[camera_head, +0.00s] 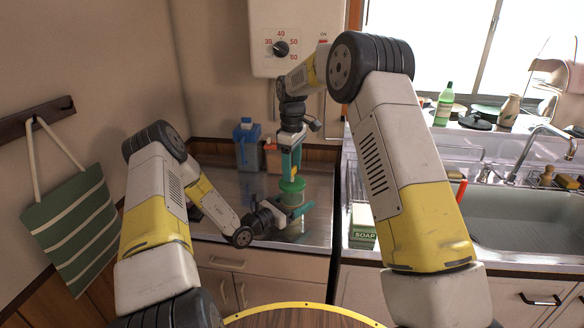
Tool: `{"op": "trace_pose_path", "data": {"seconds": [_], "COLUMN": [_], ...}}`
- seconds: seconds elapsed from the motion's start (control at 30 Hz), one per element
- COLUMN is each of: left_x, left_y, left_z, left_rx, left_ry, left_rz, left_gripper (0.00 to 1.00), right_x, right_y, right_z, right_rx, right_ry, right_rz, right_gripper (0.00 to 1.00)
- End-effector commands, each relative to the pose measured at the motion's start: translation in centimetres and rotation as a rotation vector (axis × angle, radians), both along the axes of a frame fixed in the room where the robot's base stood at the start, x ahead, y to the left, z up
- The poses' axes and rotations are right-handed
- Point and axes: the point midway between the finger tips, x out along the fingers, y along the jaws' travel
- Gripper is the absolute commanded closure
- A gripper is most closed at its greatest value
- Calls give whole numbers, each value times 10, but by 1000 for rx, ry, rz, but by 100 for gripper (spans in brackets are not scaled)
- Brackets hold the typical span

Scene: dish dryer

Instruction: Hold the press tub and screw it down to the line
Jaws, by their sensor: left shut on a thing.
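The press tub (291,198) stands on the metal counter at the back, small in the view, with a green top (292,185). My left gripper (296,208) reaches in low from the left and is shut on the tub's body; a teal finger shows at the tub's front. My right gripper (291,162) points down from above, its teal fingers right over the middle of the green top. Whether they are closed on the screw handle is not clear, as they hide it. The line on the tub is too small to make out.
A blue bottle (247,146) and an orange-topped container (271,157) stand behind, near the wall. A soap box (362,226) and the sink (510,222) are to the right. A striped bag (75,225) hangs at left. The counter's front left is clear.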

Motion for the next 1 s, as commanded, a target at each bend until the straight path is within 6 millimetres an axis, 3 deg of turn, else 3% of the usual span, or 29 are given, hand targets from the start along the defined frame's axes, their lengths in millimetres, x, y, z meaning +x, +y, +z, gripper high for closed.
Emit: {"op": "trace_pose_path", "data": {"seconds": [0.03,0.2,0.57,1.0], "left_x": [0,0,0,0], "left_y": [0,0,0,0], "left_z": [0,0,0,0], "left_rx": [1,1,1,1], "left_ry": [1,1,1,1], "left_rz": [0,0,0,0], "left_gripper": [98,98,98,98], "right_x": [0,0,0,0], "right_y": [0,0,0,0], "right_z": [0,0,0,1], "right_rx": [0,0,-1,-1], "right_ry": [0,0,-1,-1], "right_rz": [0,0,-63,-413], "right_gripper": [55,88,88,88]}}
